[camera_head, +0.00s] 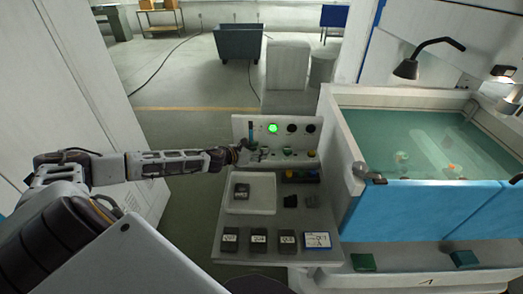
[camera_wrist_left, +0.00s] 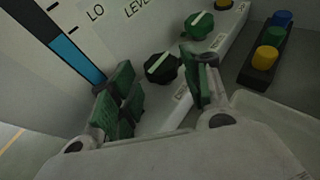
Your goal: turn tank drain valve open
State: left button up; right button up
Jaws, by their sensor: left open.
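A dark knob with a pale bar (camera_wrist_left: 161,68) sits on the sloped panel in the left wrist view. The label beside it is partly hidden and I cannot read it fully, so I cannot confirm it is the drain valve. A green knob with a pale bar (camera_wrist_left: 199,25) is farther along the same panel. My left gripper (camera_wrist_left: 156,76) is open, its green-padded fingers on either side of the dark knob's near side; I cannot tell if they touch it. In the head view my left gripper (camera_head: 240,153) is at the panel's left end. My right gripper is out of view.
The control panel (camera_head: 243,124) has a lit green lamp (camera_head: 272,128) and a level gauge. A pale tray (camera_head: 251,207), coloured buttons (camera_head: 300,175) and several dark blocks lie on the console. The water-filled tank (camera_head: 430,135) stands at the right.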

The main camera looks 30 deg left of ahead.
pick_arm(q)
jog(key=shift+p+x, duration=0.4)
jog(key=shift+x, duration=0.7)
jog(key=c, duration=0.7)
jog(key=shift+c, duration=0.2)
